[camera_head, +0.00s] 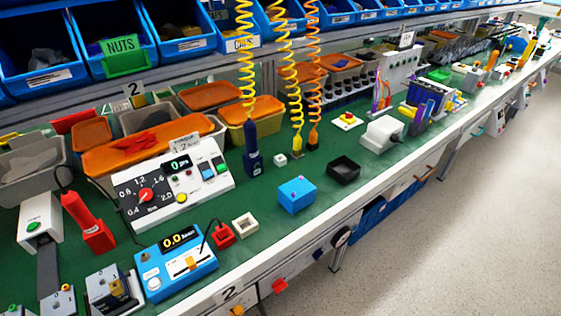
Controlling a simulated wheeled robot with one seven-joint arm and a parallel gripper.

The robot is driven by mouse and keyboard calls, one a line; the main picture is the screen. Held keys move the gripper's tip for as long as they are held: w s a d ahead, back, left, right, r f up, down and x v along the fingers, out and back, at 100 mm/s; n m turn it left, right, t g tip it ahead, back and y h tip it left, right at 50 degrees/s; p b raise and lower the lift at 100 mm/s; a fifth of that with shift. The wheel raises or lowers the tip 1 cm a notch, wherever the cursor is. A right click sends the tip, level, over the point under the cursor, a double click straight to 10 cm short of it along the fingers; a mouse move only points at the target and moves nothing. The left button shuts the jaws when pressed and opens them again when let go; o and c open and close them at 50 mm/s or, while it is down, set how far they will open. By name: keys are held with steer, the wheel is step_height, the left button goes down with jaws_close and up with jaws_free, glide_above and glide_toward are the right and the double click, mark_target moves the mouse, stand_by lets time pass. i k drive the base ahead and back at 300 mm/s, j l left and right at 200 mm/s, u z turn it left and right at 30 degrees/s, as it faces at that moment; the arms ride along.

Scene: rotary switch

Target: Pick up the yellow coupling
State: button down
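A small yellow piece (297,145), which looks like the yellow coupling, hangs at the lower end of the middle coiled yellow hose (291,75). It is upright, over the green bench top, between a dark blue tool (252,145) on its left and an orange end piece (313,135) on its right. It is small here, and I cannot tell whether it touches the bench. My gripper is not in view.
Blue bins line the shelf above. The floor (440,230) is clear.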

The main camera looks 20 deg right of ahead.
mark_target(297, 140)
steer(key=i+j+z, duration=0.4)
steer(key=i, duration=0.25)
steer(key=i+j+z, duration=0.45)
steer(key=i+j, duration=0.1)
steer(key=j, duration=0.05)
